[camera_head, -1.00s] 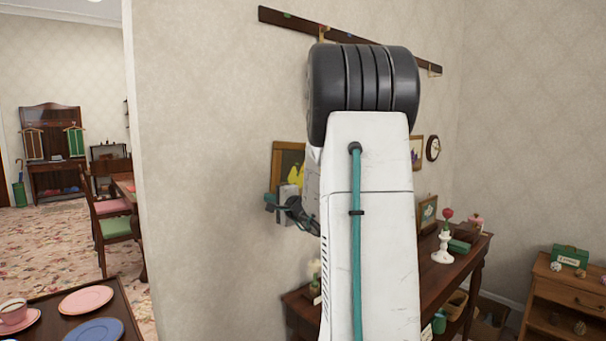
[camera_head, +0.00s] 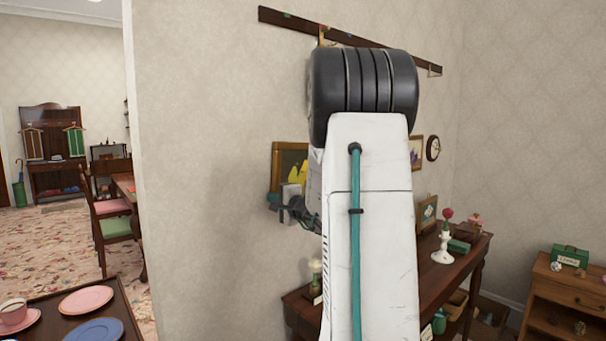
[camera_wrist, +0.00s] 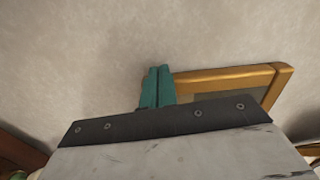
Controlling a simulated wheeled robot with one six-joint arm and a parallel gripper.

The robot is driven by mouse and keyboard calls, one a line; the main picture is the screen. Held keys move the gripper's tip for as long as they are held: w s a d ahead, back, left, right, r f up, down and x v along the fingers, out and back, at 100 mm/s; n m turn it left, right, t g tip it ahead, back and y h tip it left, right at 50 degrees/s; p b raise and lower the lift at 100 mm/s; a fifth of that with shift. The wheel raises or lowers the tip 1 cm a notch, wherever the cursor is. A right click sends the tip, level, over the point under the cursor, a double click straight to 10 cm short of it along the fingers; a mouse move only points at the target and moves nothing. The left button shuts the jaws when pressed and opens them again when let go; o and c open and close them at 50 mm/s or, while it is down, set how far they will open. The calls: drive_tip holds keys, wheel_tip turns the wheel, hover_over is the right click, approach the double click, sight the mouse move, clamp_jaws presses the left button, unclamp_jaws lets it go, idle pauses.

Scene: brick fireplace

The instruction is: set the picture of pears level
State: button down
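The picture of pears (camera_head: 290,152) hangs on the wall in a brown wooden frame. Yellow pears show in the head view, but my arm hides its right part, so I cannot judge its tilt there. In the wrist view a golden-brown corner and edges of the frame (camera_wrist: 232,74) show behind my gripper's body. My gripper (camera_wrist: 157,72) has its teal fingers close together, with only a thin line between them. They are at one end of the visible frame bar; I cannot tell whether they touch it. In the head view my gripper (camera_head: 276,201) is at the picture's lower left.
A dark hook rail (camera_head: 350,40) runs along the wall above. A wooden side table (camera_head: 455,262) stands below, bearing a white candlestick holder (camera_head: 443,247) and other small things. Bare wall lies left of the picture.

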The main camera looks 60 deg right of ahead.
drive_tip(key=shift+s+d, duration=0.15)
drive_tip(key=shift+d, duration=0.45)
idle(0.4)
drive_tip(key=shift+w+a, duration=0.2)
drive_tip(key=shift+a, duration=0.75)
drive_tip(key=v, duration=0.8)
idle(0.5)
